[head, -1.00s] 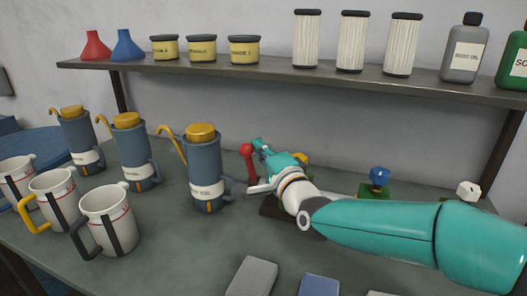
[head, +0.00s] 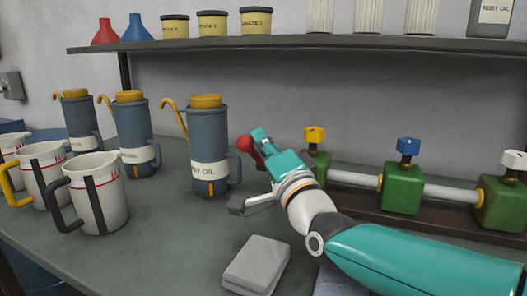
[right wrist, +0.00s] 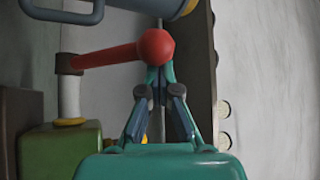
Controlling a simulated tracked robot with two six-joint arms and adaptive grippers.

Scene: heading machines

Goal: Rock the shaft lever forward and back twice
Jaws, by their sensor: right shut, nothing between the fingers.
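The shaft lever is a red arm with a round red knob (head: 244,143). In the head view it leans to the left, and its lower part is hidden behind my right gripper (head: 262,138). In the right wrist view the knob (right wrist: 155,47) ends the red lever, which runs left to a pale shaft (right wrist: 69,97). My right gripper (right wrist: 159,76) is shut and empty, with its fingertips close against the knob's near side. I cannot tell whether they touch. My left gripper is not in view.
Green bearing blocks (head: 402,187) with coloured caps carry the shaft (head: 450,193) along the right. Blue-grey oil cans (head: 208,150) and white mugs (head: 95,195) stand left. A grey block (head: 257,265) lies in front. A shelf (head: 330,42) runs above.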

